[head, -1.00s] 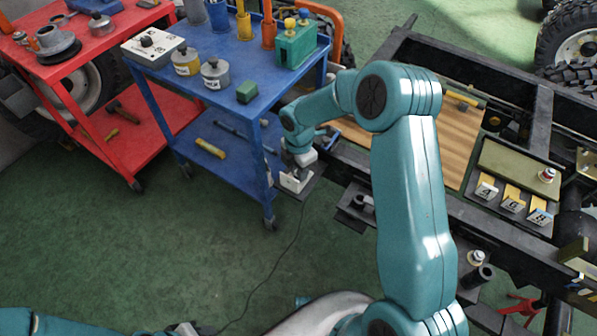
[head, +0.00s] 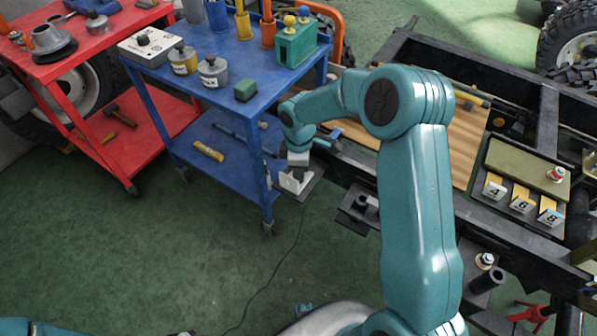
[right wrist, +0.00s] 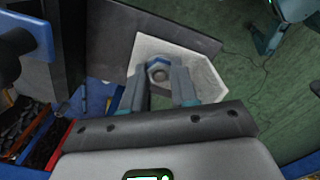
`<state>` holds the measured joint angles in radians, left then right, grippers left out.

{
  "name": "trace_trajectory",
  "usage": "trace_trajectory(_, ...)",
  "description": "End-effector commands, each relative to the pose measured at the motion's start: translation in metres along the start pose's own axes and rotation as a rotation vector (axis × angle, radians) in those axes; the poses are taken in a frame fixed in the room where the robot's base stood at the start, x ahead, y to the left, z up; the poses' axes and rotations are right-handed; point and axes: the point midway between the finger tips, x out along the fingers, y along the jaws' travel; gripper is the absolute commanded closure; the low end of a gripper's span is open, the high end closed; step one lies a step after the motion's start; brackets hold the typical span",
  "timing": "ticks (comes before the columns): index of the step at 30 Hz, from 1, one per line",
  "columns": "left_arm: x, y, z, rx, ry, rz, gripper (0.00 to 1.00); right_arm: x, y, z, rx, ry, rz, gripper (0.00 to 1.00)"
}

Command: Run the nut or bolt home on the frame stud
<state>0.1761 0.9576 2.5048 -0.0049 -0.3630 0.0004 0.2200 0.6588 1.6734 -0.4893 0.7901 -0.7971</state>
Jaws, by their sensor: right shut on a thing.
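My right gripper (right wrist: 160,82) is shut on a hex nut (right wrist: 158,68) in the right wrist view. The nut sits around a round stud end in front of a pale angled plate (right wrist: 200,72); its thread and seating are too small to judge. In the head view, the right gripper (head: 297,166) reaches down to the same pale plate (head: 294,183), beside the dark chassis frame (head: 350,160). The nut is hidden there. Of my left arm, only a teal part shows at the bottom left; its gripper is out of view.
A blue cart (head: 225,100) with canisters and a green block stands left of the right gripper. A red cart (head: 60,70) is further left.

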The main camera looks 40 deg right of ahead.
Motion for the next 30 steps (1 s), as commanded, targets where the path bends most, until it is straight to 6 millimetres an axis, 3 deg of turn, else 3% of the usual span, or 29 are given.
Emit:
trace_trajectory(8, 0.0, 0.0, 0.0, 0.0, 0.0, 0.0, 0.59, 0.0, -0.001, 0.003, 0.011, -0.007, -0.004, 1.0)
trace_trajectory(13, 0.013, -0.004, 0.0, 0.0, 0.0, 0.0, 0.59, 0.004, 0.0, 0.002, 0.173, -0.006, -0.001, 1.0)
trace_trajectory(14, 0.012, -0.004, 0.0, 0.0, 0.0, 0.0, 0.59, 0.002, 0.0, 0.002, 0.199, -0.006, -0.001, 0.69)
trace_trajectory(16, 0.009, -0.003, 0.0, 0.0, 0.0, 0.0, 0.59, 0.0, -0.001, 0.002, 0.192, -0.006, -0.003, 0.46)
trace_trajectory(17, 0.009, -0.003, 0.0, 0.0, 0.0, 0.0, 0.59, 0.0, -0.001, 0.002, 0.191, -0.005, -0.002, 0.42)
trace_trajectory(25, 0.009, -0.003, 0.0, 0.0, 0.0, 0.0, 0.59, 0.0, 0.0, 0.001, 0.188, -0.002, -0.001, 0.42)
trace_trajectory(26, 0.009, -0.003, 0.0, 0.0, 0.0, 0.0, 0.59, 0.0, 0.0, 0.001, 0.188, -0.002, -0.001, 0.53)
trace_trajectory(30, 0.009, -0.003, 0.0, 0.0, 0.0, 0.0, 0.59, 0.0, 0.0, 0.0, 0.188, -0.002, -0.001, 0.54)
